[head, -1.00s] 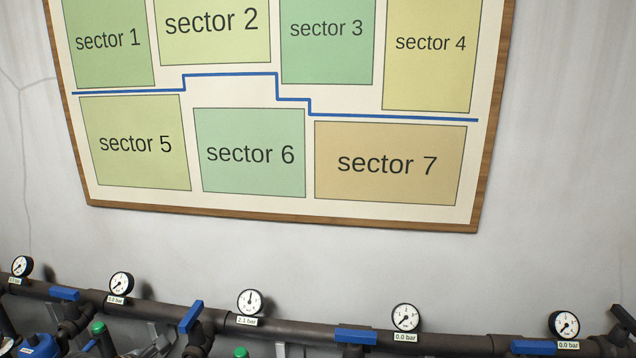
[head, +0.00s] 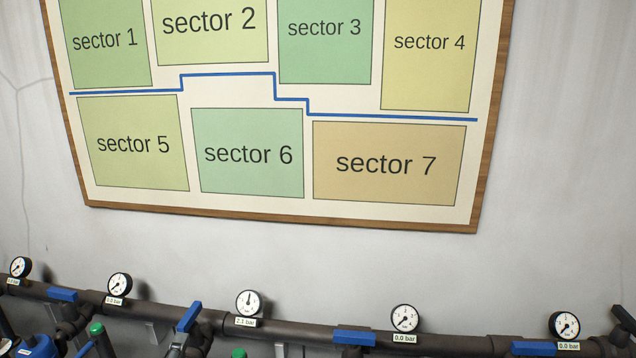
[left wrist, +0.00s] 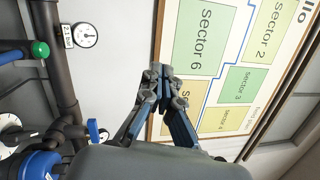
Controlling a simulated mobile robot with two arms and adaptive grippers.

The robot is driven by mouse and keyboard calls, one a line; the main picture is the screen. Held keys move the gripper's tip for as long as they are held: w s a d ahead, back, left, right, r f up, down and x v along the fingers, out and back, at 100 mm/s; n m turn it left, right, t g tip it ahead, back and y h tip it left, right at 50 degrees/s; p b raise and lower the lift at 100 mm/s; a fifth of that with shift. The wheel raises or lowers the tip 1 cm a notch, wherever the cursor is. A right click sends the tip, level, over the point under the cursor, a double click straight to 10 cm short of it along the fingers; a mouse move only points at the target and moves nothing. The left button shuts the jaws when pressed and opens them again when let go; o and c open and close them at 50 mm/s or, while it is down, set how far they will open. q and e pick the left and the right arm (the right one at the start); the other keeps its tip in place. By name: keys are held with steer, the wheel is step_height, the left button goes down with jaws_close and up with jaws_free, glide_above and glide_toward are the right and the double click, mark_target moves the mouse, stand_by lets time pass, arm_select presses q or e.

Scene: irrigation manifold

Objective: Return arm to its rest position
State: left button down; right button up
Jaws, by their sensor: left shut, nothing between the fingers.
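My left gripper (left wrist: 162,72) shows in the left wrist view, with its dark jointed fingers brought together at the tips and nothing between them. It is pointed toward the wall and the sector board (left wrist: 208,85), and looks clear of the pipes. In the head view I cannot clearly make out either gripper. The sector board (head: 285,217) hangs on the wall there, above the pipe manifold (head: 270,330). My right gripper shows in neither view.
Along the manifold are several gauges, one reading 2.1 bar (head: 248,303), and several blue valve handles. One blue handle (head: 188,317) is tilted while others (head: 354,337) lie along the pipe. A green-capped fitting (left wrist: 40,49) and blue part (left wrist: 40,166) stand left in the wrist view.

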arm_select(q)
steer(key=s+a+f+n+g+y, duration=0.4)
steer(key=s+f+n+g, duration=0.5)
steer(key=f+n, duration=0.4)
steer(key=s+d+f+n+g+h, duration=0.2)
steer(key=s+d+f+n+g, duration=0.15)
steer(key=s, duration=0.55)
steer(key=s+d+f+n+g+h, duration=0.2)
steer(key=s+d+f+g, duration=0.25)
steer(key=s, duration=0.45)
step_height(320, 180, down, 31)
steer(key=s+b, duration=0.1)
steer(key=b, duration=0.2)
steer(key=s+a+f+g+b, duration=0.1)
steer(key=s+a+f+b, duration=0.1)
steer(key=s+f, duration=1.4)
steer(key=shift+s+a+f+m+g, duration=0.2)
steer(key=shift+a+f+m+g, duration=0.1)
steer(key=shift+a+m, duration=0.2)
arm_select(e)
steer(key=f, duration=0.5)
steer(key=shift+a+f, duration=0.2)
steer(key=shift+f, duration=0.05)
